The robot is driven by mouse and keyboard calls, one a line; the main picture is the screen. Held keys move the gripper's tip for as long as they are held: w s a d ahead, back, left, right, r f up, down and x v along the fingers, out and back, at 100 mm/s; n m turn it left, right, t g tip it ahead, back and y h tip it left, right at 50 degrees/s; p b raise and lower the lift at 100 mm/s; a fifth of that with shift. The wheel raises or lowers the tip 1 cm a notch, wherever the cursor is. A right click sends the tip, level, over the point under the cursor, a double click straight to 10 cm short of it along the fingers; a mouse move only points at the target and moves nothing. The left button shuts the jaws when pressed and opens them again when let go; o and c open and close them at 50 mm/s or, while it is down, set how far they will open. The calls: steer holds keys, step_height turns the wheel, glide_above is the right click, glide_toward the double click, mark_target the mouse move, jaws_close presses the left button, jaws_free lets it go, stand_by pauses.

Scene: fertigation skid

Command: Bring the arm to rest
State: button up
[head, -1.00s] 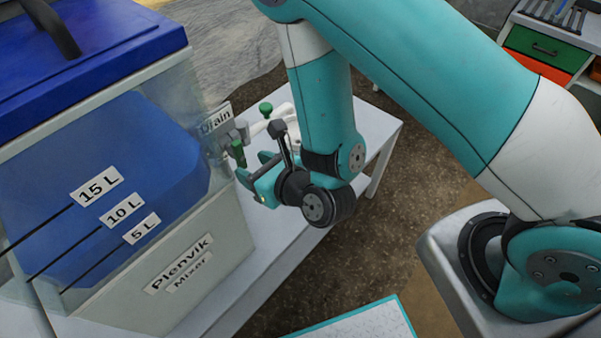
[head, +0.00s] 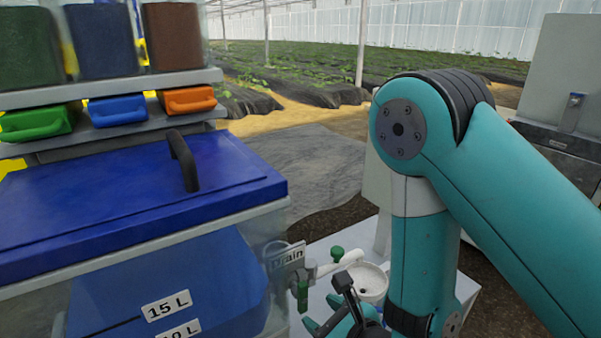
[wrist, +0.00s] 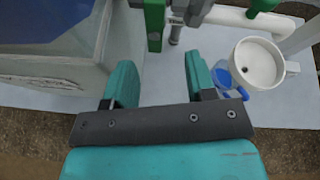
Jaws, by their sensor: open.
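My arm (head: 420,250) hangs down at the right of the mixer tank in the head view, with its upper link running off to the right. My gripper (wrist: 160,80) is open and empty in the wrist view, its two teal fingers apart. In the head view the gripper (head: 338,320) is partly cut off by the bottom edge. It is close to the drain valve with the green handle (wrist: 155,18), apart from it as far as I can tell.
The mixer tank (head: 180,285) with blue lid (head: 130,200) stands at left. A white cup-like basin (wrist: 258,62) and a blue-and-clear item (wrist: 228,78) are right of the fingers. White pipe (wrist: 235,17) runs behind. Coloured drawers (head: 118,110) are at back left.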

steer(key=w+d+r+n+g+h, duration=0.35)
steer(key=d+r+n, duration=0.25)
steer(key=d+n, duration=0.7)
steer(key=s+d+r+n+g+h, duration=0.45)
steer(key=s+d+r+n, duration=0.25)
steer(key=d+n, duration=0.5)
steer(key=s+a+r+n+g+y, duration=0.1)
steer(key=s+a+r+n, duration=0.3)
steer(key=a, duration=0.4)
steer(key=s+a+r+n+g+y, duration=0.2)
steer(key=s+a+r+n+y, duration=0.1)
steer(key=s+a, duration=0.4)
steer(key=shift+a+r+n+y, duration=0.4)
steer(key=shift+r+n, duration=0.15)
steer(key=shift+n, duration=0.45)
